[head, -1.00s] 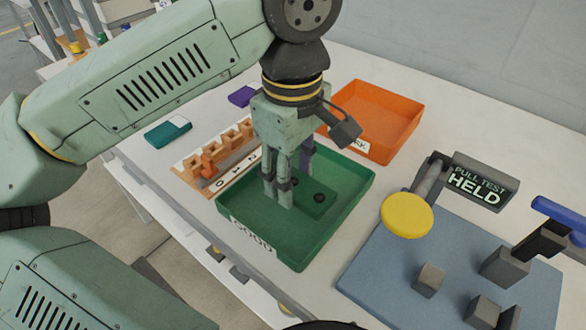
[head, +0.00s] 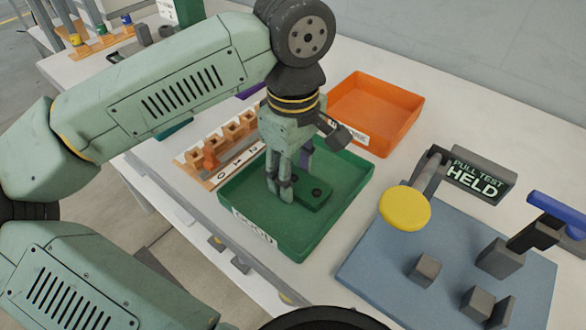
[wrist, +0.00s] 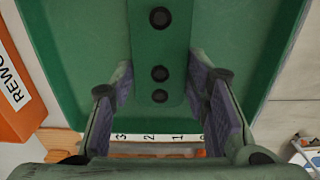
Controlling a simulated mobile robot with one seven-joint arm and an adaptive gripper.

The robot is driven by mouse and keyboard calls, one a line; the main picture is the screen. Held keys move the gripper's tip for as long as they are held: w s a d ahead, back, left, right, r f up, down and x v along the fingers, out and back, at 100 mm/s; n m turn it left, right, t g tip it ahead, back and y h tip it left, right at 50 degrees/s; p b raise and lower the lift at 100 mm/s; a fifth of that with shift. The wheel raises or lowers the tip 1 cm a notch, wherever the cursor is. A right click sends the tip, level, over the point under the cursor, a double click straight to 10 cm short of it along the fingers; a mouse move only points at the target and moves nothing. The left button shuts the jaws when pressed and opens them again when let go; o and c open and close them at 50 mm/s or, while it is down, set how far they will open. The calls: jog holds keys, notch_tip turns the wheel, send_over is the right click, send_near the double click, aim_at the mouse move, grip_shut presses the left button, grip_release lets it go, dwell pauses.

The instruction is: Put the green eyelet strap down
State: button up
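The green eyelet strap (head: 319,193) is a flat green piece with dark round eyelets. It is low inside the green tray (head: 356,174), which is labelled GOOD; I cannot tell whether its underside touches the floor. My gripper (head: 290,187) points down into the tray, with its fingers along the strap's two long edges.
An orange tray (head: 410,103) stands behind the green tray. A wooden rack with numbered slots (head: 215,155) is to the left. A blue plate (head: 390,265) with grey blocks, a yellow disc (head: 405,207) and a PULL TEST HELD sign (head: 476,180) is to the right.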

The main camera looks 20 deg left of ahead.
aim_at(293, 178)
jog(key=o, duration=0.4)
jog(key=shift+r, duration=0.1)
notch_tip(293, 178, up, 12)
jog(key=shift+r, duration=0.15)
dwell(0.4)
dwell(0.3)
